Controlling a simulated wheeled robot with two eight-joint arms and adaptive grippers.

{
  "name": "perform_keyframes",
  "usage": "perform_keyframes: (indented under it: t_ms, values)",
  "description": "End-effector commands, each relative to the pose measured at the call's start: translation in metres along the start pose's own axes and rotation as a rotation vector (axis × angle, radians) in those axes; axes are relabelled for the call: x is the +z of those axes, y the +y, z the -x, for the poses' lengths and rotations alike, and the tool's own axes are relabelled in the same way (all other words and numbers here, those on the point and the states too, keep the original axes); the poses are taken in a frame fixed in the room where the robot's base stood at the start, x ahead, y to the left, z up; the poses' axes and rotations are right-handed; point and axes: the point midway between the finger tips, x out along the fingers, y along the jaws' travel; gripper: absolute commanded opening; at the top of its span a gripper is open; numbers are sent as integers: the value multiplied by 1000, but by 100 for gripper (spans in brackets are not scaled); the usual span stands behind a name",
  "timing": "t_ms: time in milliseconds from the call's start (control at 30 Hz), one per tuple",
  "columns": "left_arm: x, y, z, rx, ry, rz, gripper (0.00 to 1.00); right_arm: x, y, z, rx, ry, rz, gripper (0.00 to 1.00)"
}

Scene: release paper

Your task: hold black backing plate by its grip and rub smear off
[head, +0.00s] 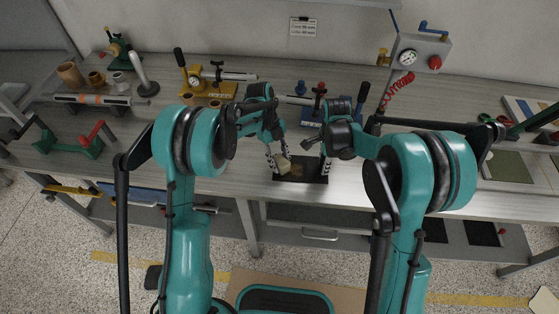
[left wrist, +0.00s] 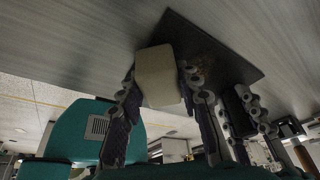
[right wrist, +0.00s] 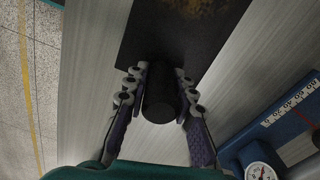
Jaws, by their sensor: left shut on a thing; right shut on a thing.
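The black backing plate (head: 316,177) lies flat near the front edge of the workbench. My right gripper (head: 324,160) is shut on its black cylindrical grip (right wrist: 160,98), with one finger on each side in the right wrist view. My left gripper (head: 277,163) is shut on a pale beige block (left wrist: 158,76), held at the plate's left part. A brownish smear (right wrist: 187,6) shows on the plate (right wrist: 148,40); it also shows close beside the block in the left wrist view (left wrist: 199,74). Whether the block touches the plate is hard to tell.
A yellow-based fixture with a gauge (head: 196,82) stands behind on the left. A blue device (right wrist: 285,115) with a dial lies near the right gripper. A green-and-red tool (head: 75,140) sits far left. Bare bench surrounds the plate's sides.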

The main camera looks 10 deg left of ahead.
Motion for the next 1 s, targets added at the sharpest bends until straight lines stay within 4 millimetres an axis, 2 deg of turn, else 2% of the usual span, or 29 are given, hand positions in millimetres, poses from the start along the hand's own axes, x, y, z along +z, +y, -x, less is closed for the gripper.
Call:
perform_keyframes:
  t_ms: [300, 567, 1000]
  values:
    - [-21, -24, -9, -2, 1, -6, 3, 4, -1, 0, -2, -8, 3, 0]
    - [-27, -31, -10, -3, 1, -5, 3, 4, -1, 0, -2, -7, 3, 0]
    - [-50, -56, -18, -2, 1, -4, 3, 3, 0, 0, -1, -5, 2, 0]
